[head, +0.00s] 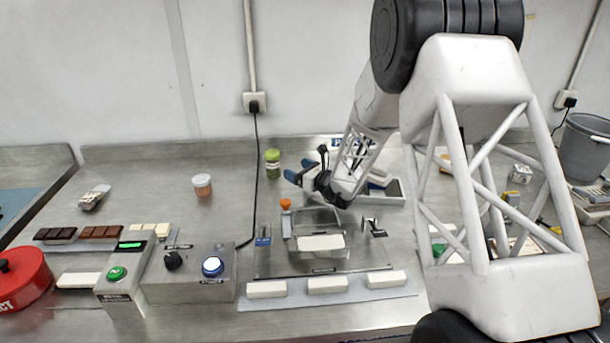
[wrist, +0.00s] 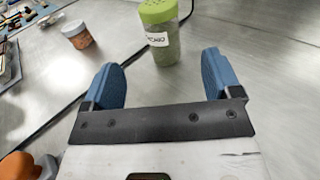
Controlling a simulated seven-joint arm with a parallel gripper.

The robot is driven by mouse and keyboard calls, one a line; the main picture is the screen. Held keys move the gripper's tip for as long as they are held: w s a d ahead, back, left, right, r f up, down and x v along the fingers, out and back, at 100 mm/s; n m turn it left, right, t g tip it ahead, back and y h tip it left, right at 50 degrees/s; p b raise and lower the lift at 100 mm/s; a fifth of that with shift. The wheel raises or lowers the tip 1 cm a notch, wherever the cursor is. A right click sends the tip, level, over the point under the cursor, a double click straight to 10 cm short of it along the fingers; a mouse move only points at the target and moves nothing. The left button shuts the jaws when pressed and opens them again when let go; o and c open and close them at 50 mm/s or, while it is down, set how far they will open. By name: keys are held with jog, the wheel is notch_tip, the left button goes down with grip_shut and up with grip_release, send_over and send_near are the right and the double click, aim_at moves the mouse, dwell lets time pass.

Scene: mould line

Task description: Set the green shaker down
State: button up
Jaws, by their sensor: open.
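The green shaker (head: 272,163) stands upright on the steel bench, near the wall, in the head view. In the wrist view the shaker (wrist: 161,35) shows its green lid, a white label and green contents, just beyond the fingertips. My gripper (head: 290,177) has blue fingers spread apart, pointing toward the shaker with nothing between them. In the wrist view my gripper (wrist: 163,80) is open and empty, and the shaker stands ahead of the gap, apart from both fingers.
A small jar with orange-brown contents (head: 202,185) stands left of the shaker. A black cable (head: 256,160) runs down the wall and across the bench between them. A control box (head: 190,277) and a mould station (head: 320,243) stand in front. The bench around the shaker is clear.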

jog(key=s+a+r+n+g, duration=0.1)
jog(key=s+r+n+g, duration=0.3)
jog(key=s, duration=0.5)
jog(key=s+a+r+n+g+h, duration=0.1)
jog(key=s+r+n+g, duration=0.2)
jog(key=s+r+n, duration=0.45)
jog(key=s+a+r+n+g, duration=0.1)
jog(key=s+r+n+g, duration=0.2)
jog(key=s, duration=0.7)
jog(key=s+d+n+h, duration=0.4)
jog(key=s+d, duration=0.1)
jog(key=s, duration=0.4)
jog(key=s+d+r+n+h, duration=0.1)
jog(key=s+d+n+h, duration=0.3)
jog(key=s, duration=0.6)
jog(key=s+d+n+h, duration=0.4)
jog(key=s+d, duration=0.2)
jog(key=s, duration=0.4)
jog(key=shift+s+r, duration=0.2)
jog(key=shift+r, duration=0.2)
